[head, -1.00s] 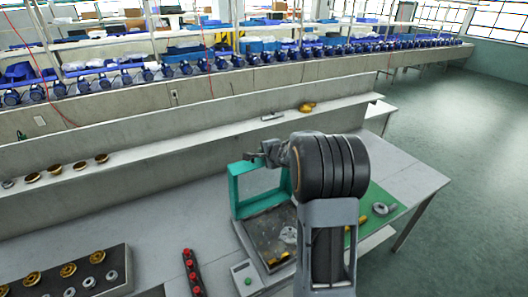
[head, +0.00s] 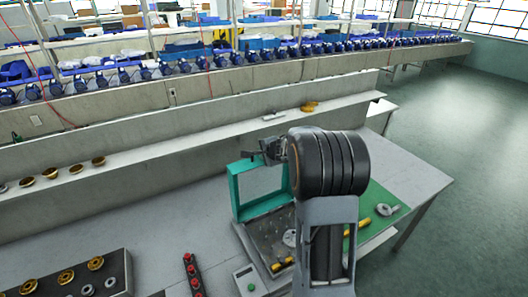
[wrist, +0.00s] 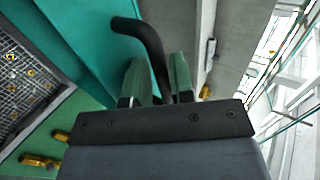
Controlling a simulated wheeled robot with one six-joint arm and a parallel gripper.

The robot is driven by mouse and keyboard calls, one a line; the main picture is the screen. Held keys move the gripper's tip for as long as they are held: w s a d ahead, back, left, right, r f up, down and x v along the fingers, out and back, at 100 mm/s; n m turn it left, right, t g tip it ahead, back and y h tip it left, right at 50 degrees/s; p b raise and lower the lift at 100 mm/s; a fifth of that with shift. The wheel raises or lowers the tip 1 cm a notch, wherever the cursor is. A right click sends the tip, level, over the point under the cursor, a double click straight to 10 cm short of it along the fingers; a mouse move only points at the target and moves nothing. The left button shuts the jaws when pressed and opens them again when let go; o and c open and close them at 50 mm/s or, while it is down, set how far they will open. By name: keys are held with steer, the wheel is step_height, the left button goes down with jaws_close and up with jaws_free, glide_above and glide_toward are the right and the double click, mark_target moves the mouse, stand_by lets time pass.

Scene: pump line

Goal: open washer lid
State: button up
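The washer (head: 247,243) stands on the table with its teal-framed lid (head: 234,190) raised, standing up along the back of its grey basin. The lid also fills the upper left of the wrist view (wrist: 85,40). A bent black handle (wrist: 150,38) sticks out from the lid. My gripper (head: 262,152) is at the lid's top edge. In the wrist view its two green-grey fingers (wrist: 158,82) lie on either side of the handle, and appear shut on it. My arm hides the right part of the washer.
Yellow pieces (head: 276,267) lie in the basin. A green mat (head: 385,208) at right holds yellow parts and a grey ring (head: 386,209). A rack of red-topped parts (head: 193,275) and a dark tray (head: 100,285) stand at left. A ledge (head: 180,147) runs behind.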

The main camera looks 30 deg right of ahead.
steer(key=shift+o, duration=1)
steer(key=v, duration=0.7)
steer(key=shift+s+r, duration=0.2)
steer(key=shift+r, duration=0.1)
